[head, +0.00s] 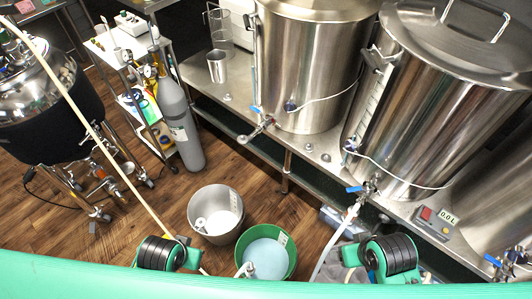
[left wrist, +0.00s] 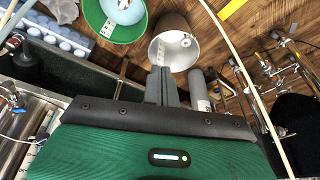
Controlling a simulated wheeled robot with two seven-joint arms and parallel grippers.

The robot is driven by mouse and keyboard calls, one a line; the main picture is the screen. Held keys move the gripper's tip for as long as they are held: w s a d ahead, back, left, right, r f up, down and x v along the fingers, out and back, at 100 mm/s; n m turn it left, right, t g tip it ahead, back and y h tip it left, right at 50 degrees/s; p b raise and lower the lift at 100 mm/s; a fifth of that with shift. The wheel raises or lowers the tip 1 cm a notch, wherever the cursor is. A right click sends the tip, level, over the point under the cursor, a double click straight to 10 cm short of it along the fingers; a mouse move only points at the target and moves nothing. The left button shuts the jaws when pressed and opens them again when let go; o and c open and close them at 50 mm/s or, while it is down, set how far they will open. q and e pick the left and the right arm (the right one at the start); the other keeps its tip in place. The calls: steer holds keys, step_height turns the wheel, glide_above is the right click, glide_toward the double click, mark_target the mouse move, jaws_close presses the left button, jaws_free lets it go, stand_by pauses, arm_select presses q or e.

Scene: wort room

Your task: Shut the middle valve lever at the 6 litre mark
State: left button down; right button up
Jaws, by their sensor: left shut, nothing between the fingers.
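The middle valve (head: 369,190) sits low on the front of the middle kettle (head: 415,110). Its blue lever (head: 354,189) sticks out to the left, much like the levers on the other two valves. A pale hose (head: 335,240) runs down from its outlet. The display (head: 448,218) beside it seems to read 0.0 L. In the left wrist view my left gripper (left wrist: 161,72) is shut and empty, well away from the valve. My right gripper is not visible.
A grey metal bucket (head: 208,232) stands beside the green one. A gas cylinder (head: 180,125) and a trolley (head: 128,60) are behind. A left kettle (head: 305,75) and a partly seen right kettle share the bench. A long pale rod (head: 75,105) crosses the left side.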

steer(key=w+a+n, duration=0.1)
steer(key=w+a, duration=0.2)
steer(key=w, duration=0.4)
arm_select(q)
steer(key=s+f+g, duration=0.1)
steer(key=s+f, duration=0.1)
steer(key=f, duration=1)
steer(key=s+f, duration=0.2)
steer(key=f, duration=1)
arm_select(e)
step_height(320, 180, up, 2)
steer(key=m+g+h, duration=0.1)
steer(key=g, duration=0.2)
glide_above(355, 189)
arm_select(q)
steer(key=s+a+f, duration=0.1)
steer(key=s+f, duration=0.7)
steer(key=s, duration=0.1)
steer(key=s+a+f+g, duration=0.1)
steer(key=s+a+f, duration=0.1)
steer(key=s+f, duration=0.6)
steer(key=shift+s+a+f+p, duration=0.3)
steer(key=shift+s+f+p, duration=0.05)
steer(key=shift+f, duration=0.05)
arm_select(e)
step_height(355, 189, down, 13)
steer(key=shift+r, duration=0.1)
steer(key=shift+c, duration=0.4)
